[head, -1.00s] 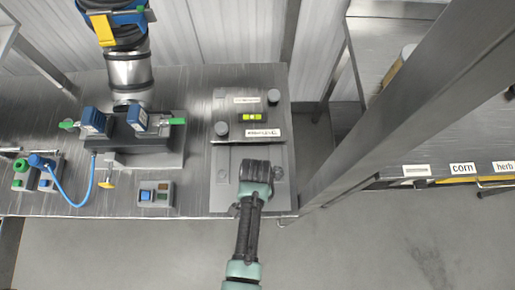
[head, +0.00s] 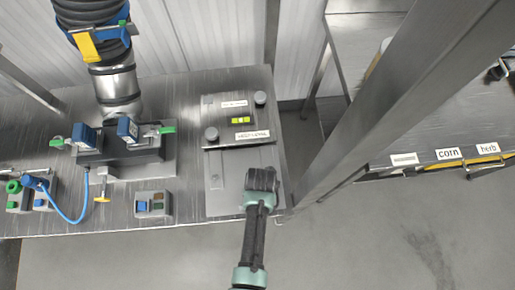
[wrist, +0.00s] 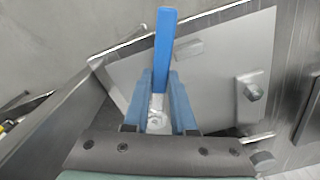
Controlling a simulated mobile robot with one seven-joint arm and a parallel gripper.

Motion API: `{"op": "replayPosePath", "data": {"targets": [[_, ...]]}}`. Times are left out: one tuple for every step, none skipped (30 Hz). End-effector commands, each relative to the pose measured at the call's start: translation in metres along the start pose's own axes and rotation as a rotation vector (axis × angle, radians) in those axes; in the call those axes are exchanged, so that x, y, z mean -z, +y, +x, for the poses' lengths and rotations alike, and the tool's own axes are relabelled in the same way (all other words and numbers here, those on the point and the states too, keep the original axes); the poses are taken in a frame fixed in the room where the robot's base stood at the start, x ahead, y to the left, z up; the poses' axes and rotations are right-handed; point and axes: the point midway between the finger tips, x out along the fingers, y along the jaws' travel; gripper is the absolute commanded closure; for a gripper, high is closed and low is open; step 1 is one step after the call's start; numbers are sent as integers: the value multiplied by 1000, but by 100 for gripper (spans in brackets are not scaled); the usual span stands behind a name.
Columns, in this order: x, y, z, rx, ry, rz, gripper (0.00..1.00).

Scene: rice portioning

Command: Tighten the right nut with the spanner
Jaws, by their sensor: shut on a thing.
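My gripper (head: 262,178) is over the right part of the lower grey plate (head: 222,203). In the wrist view it is shut on the spanner, whose blue handle (wrist: 165,45) points up the picture. The spanner's metal part (wrist: 157,105) shows between the fingers. A left nut on a small raised tab (head: 215,182) stays clear to the left; it seems to be the nut at the right of the wrist view (wrist: 252,92). The right nut is hidden behind my gripper in the head view. I cannot tell whether the spanner sits on it.
Behind the plate is a raised panel with a yellow-green level (head: 240,120) and two round knobs (head: 211,134). A clamp fixture (head: 125,155) and a small switch box (head: 153,203) stand to the left. A steel post (head: 345,140) rises on the right, near the table corner.

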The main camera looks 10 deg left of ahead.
Motion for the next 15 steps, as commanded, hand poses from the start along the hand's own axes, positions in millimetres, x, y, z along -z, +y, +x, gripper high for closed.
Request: {"op": "replayPosePath", "data": {"targets": [[0,0,0,0,0,1,100],[0,0,0,0,0,1,100],[0,0,0,0,0,2,100],[0,0,0,0,0,2,100],[0,0,0,0,0,2,100],[0,0,0,0,0,2,100],[0,0,0,0,0,2,100],[0,0,-1,0,0,2,100],[0,0,-1,0,0,2,100],[0,0,-2,0,0,3,100],[0,0,-2,0,0,3,100],[0,0,-3,0,0,3,100],[0,0,-3,0,0,3,100],[0,0,-4,0,0,3,100],[0,0,-4,0,0,3,100]]}}
